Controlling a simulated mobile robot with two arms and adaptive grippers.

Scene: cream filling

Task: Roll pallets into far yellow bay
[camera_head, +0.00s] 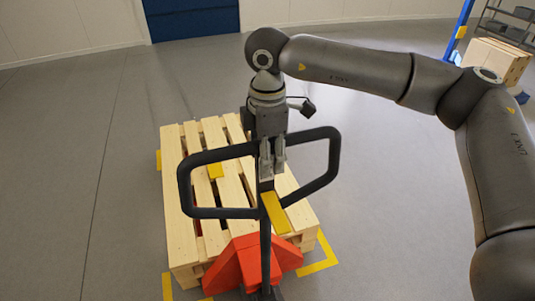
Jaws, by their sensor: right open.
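A stack of light wooden pallets (180,215) sits in the middle of the camera_head view. A pallet jack with a red base (235,265) stands at its near end; its forks are mostly hidden. The jack's black looped handle (188,190) rises in front of the pallets. My right gripper (271,168) points down at the middle of the handle, its fingers open around or just in front of the central bar; I cannot tell whether they touch it. Yellow corner marks (323,262) lie on the floor around the pallets. My left gripper is not in view.
A blue door (192,18) is in the far wall. Boxes (496,62) stand at the far right beside a blue post (460,32) and a grey shelf. The grey floor is clear left of the pallets and between them and the door.

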